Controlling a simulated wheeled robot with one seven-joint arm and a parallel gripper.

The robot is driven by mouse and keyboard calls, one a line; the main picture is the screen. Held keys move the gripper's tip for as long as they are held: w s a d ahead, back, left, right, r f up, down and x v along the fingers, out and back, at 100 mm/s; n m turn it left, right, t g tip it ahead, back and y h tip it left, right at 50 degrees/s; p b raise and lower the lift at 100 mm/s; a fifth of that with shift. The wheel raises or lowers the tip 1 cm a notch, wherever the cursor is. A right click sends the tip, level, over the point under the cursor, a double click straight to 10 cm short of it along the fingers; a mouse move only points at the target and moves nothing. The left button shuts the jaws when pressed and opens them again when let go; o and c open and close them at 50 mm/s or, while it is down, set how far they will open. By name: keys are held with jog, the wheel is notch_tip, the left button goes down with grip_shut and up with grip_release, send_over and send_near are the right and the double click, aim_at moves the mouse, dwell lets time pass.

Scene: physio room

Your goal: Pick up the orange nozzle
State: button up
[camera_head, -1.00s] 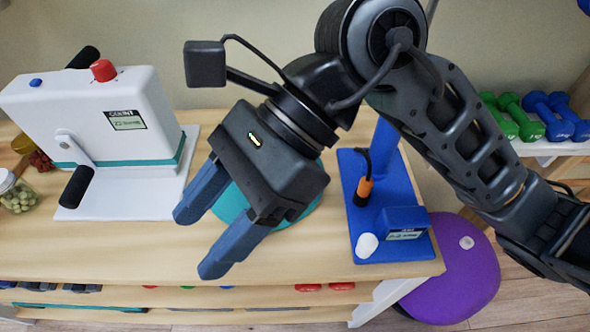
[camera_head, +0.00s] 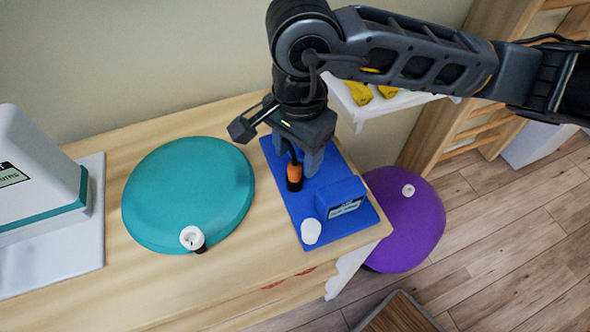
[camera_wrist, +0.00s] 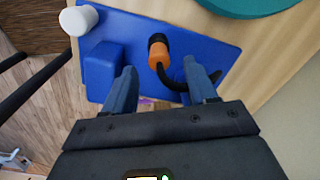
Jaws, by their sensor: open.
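The orange nozzle (camera_head: 294,175) has a black end and hangs on a black hose over the blue base plate (camera_head: 285,211) of a stand. In the wrist view the nozzle (camera_wrist: 158,53) lies ahead of the fingertips and roughly between their lines, with its hose curving to the right. My gripper (camera_head: 302,170) points down over the blue stand, close to the nozzle, with its fingers apart. In the wrist view my gripper (camera_wrist: 163,78) shows both blue fingers with an empty gap. The head view does not show clearly whether a finger touches the nozzle.
A blue box (camera_head: 341,197) and a white knob (camera_head: 311,231) sit on the plate's front part. A teal disc (camera_head: 188,195) with a small white-topped piece (camera_head: 192,238) lies left. A purple ball (camera_head: 405,220) is on the floor at right. Bare table (camera_head: 215,283) lies in front.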

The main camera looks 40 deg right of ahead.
aim_at(295, 164)
jog(key=shift+a+f, duration=0.15)
jog(key=shift+f, duration=0.9)
jog(key=shift+a+f, duration=0.15)
jog(key=shift+f, duration=0.9)
jog(key=shift+c, duration=0.5)
grip_shut()
jog(key=shift+r, duration=0.1)
